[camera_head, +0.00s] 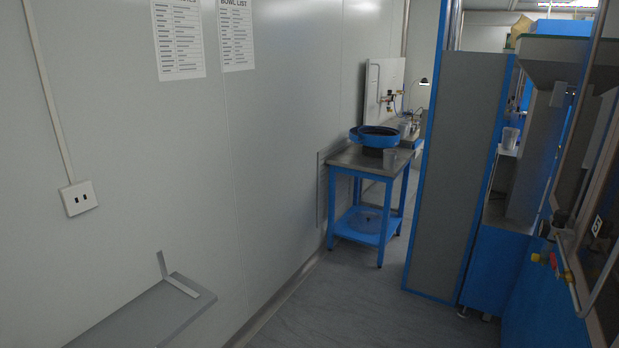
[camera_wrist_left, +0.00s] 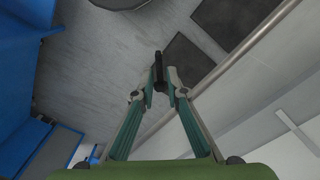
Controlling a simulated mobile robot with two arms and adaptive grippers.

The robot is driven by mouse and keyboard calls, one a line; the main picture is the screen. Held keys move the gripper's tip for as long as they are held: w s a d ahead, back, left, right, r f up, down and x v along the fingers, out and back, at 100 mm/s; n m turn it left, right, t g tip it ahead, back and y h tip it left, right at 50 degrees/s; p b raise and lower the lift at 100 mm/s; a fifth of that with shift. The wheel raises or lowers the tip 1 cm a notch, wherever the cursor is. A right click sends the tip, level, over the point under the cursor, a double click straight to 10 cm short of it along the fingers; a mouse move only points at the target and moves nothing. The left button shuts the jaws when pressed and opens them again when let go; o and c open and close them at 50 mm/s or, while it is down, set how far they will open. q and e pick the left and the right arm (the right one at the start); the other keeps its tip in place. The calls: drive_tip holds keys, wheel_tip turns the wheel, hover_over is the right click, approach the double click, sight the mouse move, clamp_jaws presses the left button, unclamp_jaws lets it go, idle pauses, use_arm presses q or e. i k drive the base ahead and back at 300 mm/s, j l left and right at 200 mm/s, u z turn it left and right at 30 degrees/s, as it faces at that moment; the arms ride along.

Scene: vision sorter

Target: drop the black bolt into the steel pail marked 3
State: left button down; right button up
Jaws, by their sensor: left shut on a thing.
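In the left wrist view, my left gripper (camera_wrist_left: 158,88) is shut on the black bolt (camera_wrist_left: 158,69). The dark bolt sticks out past the fingertips, over the grey floor. Neither gripper shows in the head view.
The blue-framed table (camera_head: 345,160) carries a blue round bowl feeder (camera_head: 362,135). A grey partition (camera_head: 455,170) with blue edges stands right of it. A grey shelf (camera_head: 150,315) juts out at lower left. Grey floor (camera_head: 350,300) lies open between.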

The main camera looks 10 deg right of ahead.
sight(391, 169)
drive_tip(key=i+l+z, duration=0.2)
drive_tip(key=i+z, duration=0.2)
drive_tip(key=i, duration=0.2)
drive_tip(key=i+z, duration=0.35)
drive_tip(key=i, duration=0.3)
drive_tip(key=i+j+z, duration=0.15)
drive_tip(key=i+z, duration=0.25)
drive_tip(key=i, duration=0.25)
drive_tip(key=i+j+z, duration=0.35)
drive_tip(key=i+j, duration=0.15)
drive_tip(key=i, duration=0.4)
drive_tip(key=i+j+z, duration=0.4)
drive_tip(key=i+j, duration=0.4)
drive_tip(key=i+j+z, duration=0.15)
drive_tip(key=j+z, duration=0.2)
drive_tip(key=j, duration=0.45)
drive_tip(key=i+j+z, duration=0.1)
drive_tip(key=j+z, duration=0.3)
drive_tip(key=j, duration=0.45)
drive_tip(key=j+z, duration=0.35)
drive_tip(key=j, duration=0.5)
drive_tip(key=k, duration=0.05)
